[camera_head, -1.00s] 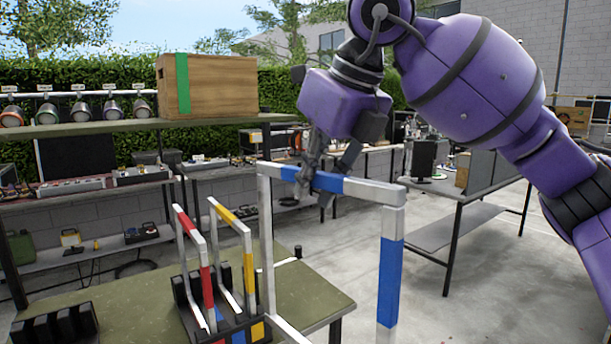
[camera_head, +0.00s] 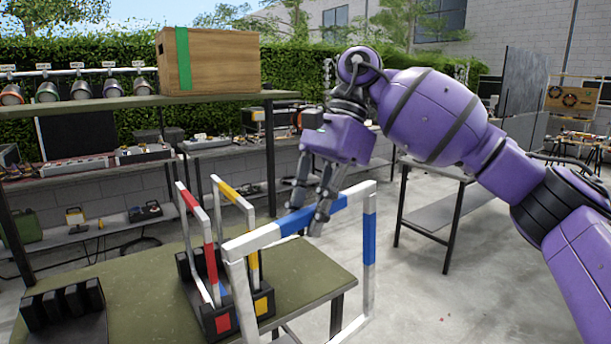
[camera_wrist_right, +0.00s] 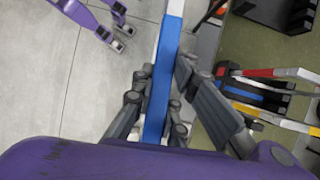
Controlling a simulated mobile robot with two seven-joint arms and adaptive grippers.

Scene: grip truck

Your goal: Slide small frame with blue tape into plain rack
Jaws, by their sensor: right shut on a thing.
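My right gripper (camera_head: 308,212) is shut on the top bar of a white frame with blue tape (camera_head: 285,226). The frame hangs upright in front of the table's right part, its near corner overlapping the coloured rack in the picture. In the right wrist view, the fingers (camera_wrist_right: 160,100) straddle the blue tape (camera_wrist_right: 160,90). The plain black rack (camera_head: 62,304), slotted and without coloured marks, stands empty at the table's left front. My left gripper is not in view.
A marked black rack (camera_head: 211,318) holds a red-taped frame (camera_head: 209,262) and a yellow-taped frame (camera_head: 236,199); it shows red and yellow patches. The green table (camera_head: 310,275) has bare room at its right. A shelf with a wooden box (camera_head: 225,62) stands behind.

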